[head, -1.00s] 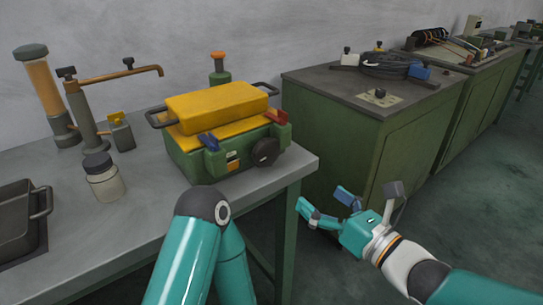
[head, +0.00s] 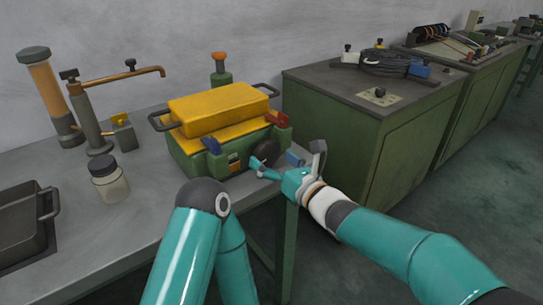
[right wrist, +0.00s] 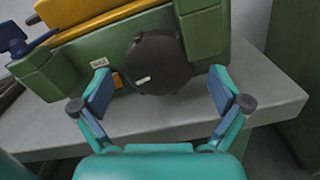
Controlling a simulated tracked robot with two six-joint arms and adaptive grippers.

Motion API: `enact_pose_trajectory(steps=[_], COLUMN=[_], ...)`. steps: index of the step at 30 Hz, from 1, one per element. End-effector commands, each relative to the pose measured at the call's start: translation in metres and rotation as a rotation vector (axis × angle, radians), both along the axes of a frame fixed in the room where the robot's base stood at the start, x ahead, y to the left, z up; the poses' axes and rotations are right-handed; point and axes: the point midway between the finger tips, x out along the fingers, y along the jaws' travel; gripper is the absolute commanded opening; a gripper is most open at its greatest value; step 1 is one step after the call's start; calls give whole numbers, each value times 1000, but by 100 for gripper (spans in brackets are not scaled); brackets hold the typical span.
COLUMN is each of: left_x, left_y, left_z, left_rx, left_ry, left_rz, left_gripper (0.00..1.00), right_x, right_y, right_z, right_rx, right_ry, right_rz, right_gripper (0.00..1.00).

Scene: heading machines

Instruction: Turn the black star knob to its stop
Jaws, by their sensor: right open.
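The black star knob (head: 267,151) is on the front of a green machine (head: 195,162) with a yellow top, on the grey bench. My right gripper (head: 274,160) is in front of the knob and partly covers it in the head view. In the right wrist view the knob (right wrist: 156,62) is a dark disc with a small pale mark. The right fingers (right wrist: 165,97) are open, one on each side below the knob, with a gap to it. My left arm stands at the bench's front, but its gripper is not in view.
A blue lever (head: 211,145) and a red lever (head: 277,119) sit on the machine near the knob. A jar (head: 108,180), a dark tray (head: 25,222) and a copper-spouted tap (head: 115,75) stand on the left. Green cabinets (head: 345,135) stand at the right.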

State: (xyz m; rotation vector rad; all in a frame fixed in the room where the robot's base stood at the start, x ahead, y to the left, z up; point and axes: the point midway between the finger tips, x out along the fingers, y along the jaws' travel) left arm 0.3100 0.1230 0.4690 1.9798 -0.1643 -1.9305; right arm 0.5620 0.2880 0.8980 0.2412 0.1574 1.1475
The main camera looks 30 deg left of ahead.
Motion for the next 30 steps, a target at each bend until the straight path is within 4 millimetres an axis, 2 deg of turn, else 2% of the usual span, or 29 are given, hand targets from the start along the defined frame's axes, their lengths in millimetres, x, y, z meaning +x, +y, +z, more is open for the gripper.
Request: enact_pose_trajectory(steps=[11, 22, 30], left_x=[0, 0, 0], left_y=[0, 0, 0], left_z=[1, 1, -3], left_rx=[0, 0, 0], left_ry=[0, 0, 0], left_rz=[0, 0, 0], left_gripper=[77, 77, 77], right_x=[2, 2, 2], right_y=[5, 5, 5], right_z=[0, 0, -1], right_rx=[0, 0, 9], right_ry=[0, 0, 22], right_rz=[1, 0, -1], right_gripper=[99, 39, 39])
